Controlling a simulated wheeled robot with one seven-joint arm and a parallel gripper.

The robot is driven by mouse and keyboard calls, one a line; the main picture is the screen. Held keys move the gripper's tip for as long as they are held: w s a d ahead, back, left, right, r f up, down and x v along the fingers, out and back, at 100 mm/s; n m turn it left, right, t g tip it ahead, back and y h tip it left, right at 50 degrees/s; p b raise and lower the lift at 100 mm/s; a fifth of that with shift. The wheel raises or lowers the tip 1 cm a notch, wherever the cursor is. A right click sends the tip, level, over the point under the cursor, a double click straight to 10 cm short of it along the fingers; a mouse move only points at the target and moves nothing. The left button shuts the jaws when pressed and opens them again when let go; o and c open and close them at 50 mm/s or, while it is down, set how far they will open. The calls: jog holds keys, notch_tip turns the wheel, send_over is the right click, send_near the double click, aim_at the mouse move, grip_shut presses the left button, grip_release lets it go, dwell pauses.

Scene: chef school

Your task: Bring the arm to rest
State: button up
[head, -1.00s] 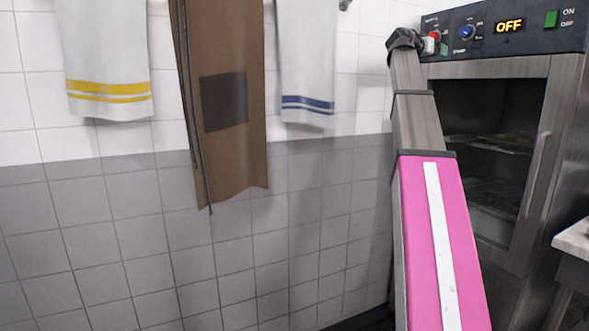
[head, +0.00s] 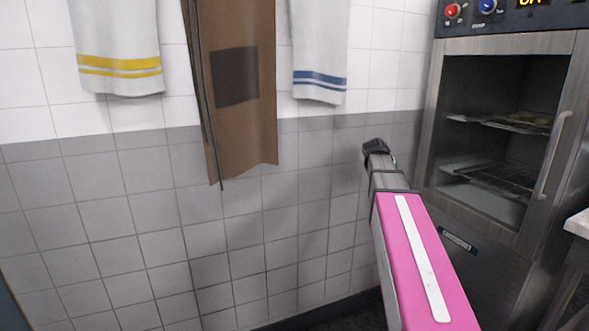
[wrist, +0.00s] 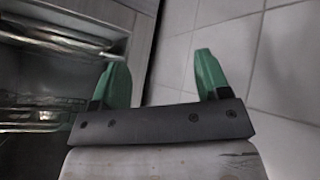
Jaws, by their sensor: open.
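My arm (head: 422,262), with a pink cover and a white stripe, reaches forward from the bottom right of the head view. Its dark end (head: 376,147) is in front of the grey tiled wall, to the left of the oven; the fingers cannot be made out there. In the wrist view my gripper (wrist: 162,62) has its two green fingers spread wide apart, with nothing between them. Beyond them are the oven side and the tiles.
A steel oven (head: 500,150) with racks inside and a vertical handle (head: 553,155) stands at right. A white towel with yellow stripes (head: 118,50), a brown apron (head: 235,110) and a white towel with blue stripes (head: 320,50) hang on the wall. A counter corner (head: 578,224) is at right.

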jog(key=s+a+f+n+g+y, duration=0.1)
jog(key=s+a+f+g+y, duration=0.1)
jog(key=s+a+f, duration=0.3)
jog(key=s+a+f+n+g+y, duration=0.1)
jog(key=s+a+f+y, duration=0.1)
jog(key=s+a+f, duration=0.4)
jog(key=s+a+f+n+g+y, duration=0.2)
jog(key=s+a+f, duration=0.4)
jog(key=s+f, duration=0.8)
notch_tip(320, 180, down, 8)
jog(key=shift+r+g, duration=0.25)
jog(key=shift+g, duration=0.05)
